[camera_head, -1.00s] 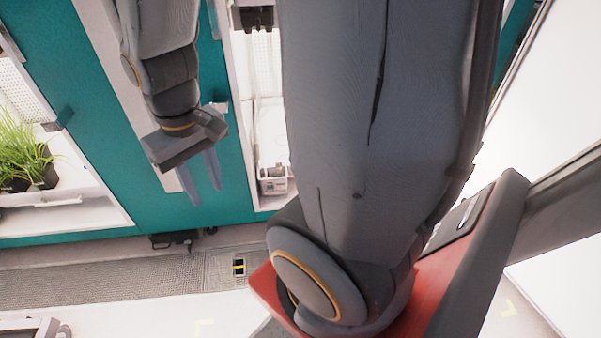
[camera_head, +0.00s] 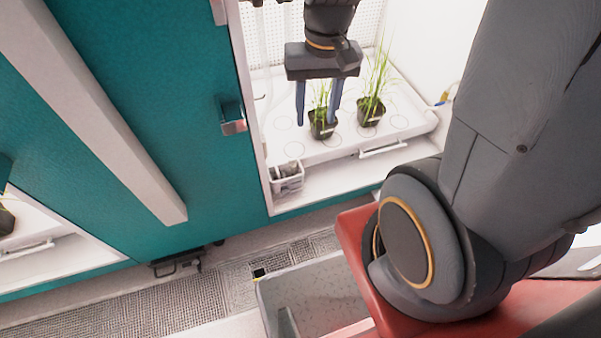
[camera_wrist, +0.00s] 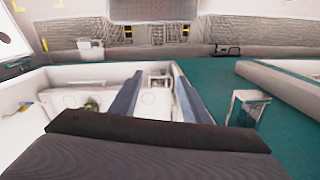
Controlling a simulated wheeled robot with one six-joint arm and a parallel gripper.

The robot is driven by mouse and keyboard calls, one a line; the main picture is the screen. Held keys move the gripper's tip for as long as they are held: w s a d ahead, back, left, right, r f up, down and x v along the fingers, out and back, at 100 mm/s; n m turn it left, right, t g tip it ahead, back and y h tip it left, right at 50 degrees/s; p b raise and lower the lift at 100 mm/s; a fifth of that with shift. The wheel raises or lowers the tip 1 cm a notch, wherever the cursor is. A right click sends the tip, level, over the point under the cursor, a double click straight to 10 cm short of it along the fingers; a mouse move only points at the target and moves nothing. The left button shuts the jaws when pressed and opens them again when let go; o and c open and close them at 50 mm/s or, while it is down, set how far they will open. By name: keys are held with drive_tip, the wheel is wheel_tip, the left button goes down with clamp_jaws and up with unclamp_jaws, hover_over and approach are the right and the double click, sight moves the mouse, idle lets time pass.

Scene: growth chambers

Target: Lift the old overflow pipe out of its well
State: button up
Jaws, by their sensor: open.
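My gripper (camera_head: 317,118) is open and empty, pointing down in the open chamber in the head view. Its two blue-grey fingers also show, spread apart, in the wrist view (camera_wrist: 157,72). The white growing tray (camera_head: 400,143) lies below and behind the fingers, with round marks on its top. A potted grass plant (camera_head: 322,131) shows right behind the fingertips, and a second potted plant (camera_head: 370,111) stands to their right. I cannot make out the old overflow pipe or its well with certainty in either view.
A small white basket (camera_head: 287,186) with grey contents stands at the chamber's front left corner. The teal door (camera_head: 170,100) with a metal handle (camera_head: 232,122) is at the left. Floor grating (camera_head: 180,302) runs along the chamber front.

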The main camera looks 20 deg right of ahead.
drive_tip(key=w+d+f+m+y+b, duration=0.1)
drive_tip(key=w+f+m+b, duration=0.5)
drive_tip(key=f, duration=0.5)
drive_tip(key=w+f+m+y+b, duration=0.1)
drive_tip(key=w+f+m+b, duration=0.2)
drive_tip(key=w+f, duration=0.6)
drive_tip(key=m+y+b, duration=0.2)
drive_tip(key=m+b, duration=0.5)
drive_tip(key=b, duration=0.1)
approach(295, 158)
drive_tip(key=x, duration=1.2)
drive_tip(key=shift+a+f, duration=0.1)
drive_tip(key=shift+f, duration=0.3)
clamp_jaws()
